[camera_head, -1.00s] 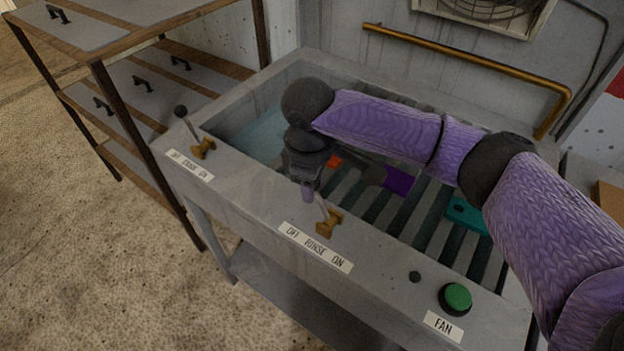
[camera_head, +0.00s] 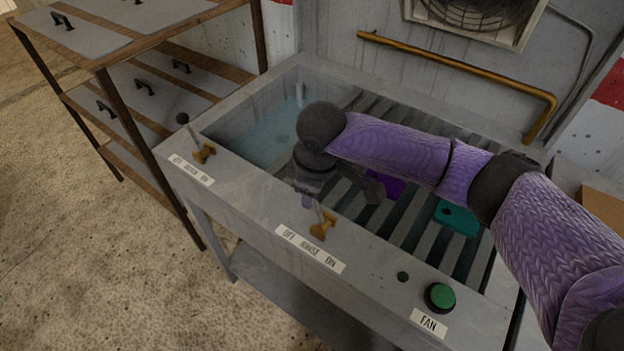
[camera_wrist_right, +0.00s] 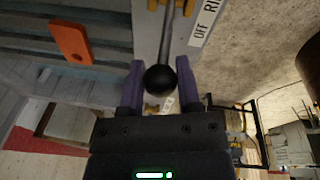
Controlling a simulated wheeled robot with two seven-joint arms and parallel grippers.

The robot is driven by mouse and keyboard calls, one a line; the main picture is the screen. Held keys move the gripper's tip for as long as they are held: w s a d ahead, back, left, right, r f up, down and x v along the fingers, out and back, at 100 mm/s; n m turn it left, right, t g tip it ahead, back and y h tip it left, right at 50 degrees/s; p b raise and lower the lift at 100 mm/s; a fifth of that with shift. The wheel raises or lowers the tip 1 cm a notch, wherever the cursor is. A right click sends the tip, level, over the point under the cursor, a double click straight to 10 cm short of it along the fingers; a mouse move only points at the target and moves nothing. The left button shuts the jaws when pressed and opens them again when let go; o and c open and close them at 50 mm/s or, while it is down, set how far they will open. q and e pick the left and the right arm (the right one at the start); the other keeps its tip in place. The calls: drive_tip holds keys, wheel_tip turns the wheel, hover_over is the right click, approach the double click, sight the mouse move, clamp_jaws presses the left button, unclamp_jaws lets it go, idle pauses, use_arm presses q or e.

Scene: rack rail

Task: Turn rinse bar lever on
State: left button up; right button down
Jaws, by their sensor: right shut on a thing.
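The rinse lever (camera_head: 319,214) stands on a brass-coloured base on the front rim of the grey sink, above the label "OFF RINSE ON" (camera_head: 310,249). Its stalk leans a little to the left in the head view; its exact setting is hard to tell. My right gripper (camera_head: 307,199) is at the lever's top and hides the knob there. In the right wrist view the black ball knob (camera_wrist_right: 160,80) sits between the two purple fingers of my right gripper (camera_wrist_right: 160,88), shut on it. My left gripper is not in view.
Another lever (camera_head: 193,134) stands at the rim's left end. A green FAN button (camera_head: 440,296) is at the right. A purple piece (camera_head: 384,186) and a teal piece (camera_head: 457,217) lie on the slats; an orange piece (camera_wrist_right: 70,41) shows in the wrist view. A brass pipe (camera_head: 460,67) runs behind.

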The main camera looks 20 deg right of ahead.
drive_tip(key=s+t+p, duration=0.1)
drive_tip(key=p, duration=0.1)
drive_tip(key=d+r+t+y+p, duration=0.1)
drive_tip(key=p, duration=0.1)
drive_tip(key=shift+s+d+y, duration=0.25)
drive_tip(key=shift+s+y, duration=0.05)
drive_tip(key=shift+s, duration=0.1)
drive_tip(key=s+d+t+y+p, duration=0.1)
drive_tip(key=s+f+t+y+p, duration=0.1)
drive_tip(key=s+d+t, duration=0.1)
drive_tip(key=shift+s+d+f+t+y+p, duration=0.2)
drive_tip(key=shift+d+f+t+y+p, duration=0.1)
drive_tip(key=shift+t+y+p, duration=0.1)
drive_tip(key=shift+s+d, duration=0.1)
drive_tip(key=shift+s+f, duration=0.1)
drive_tip(key=shift+c, duration=1.6)
unclamp_jaws()
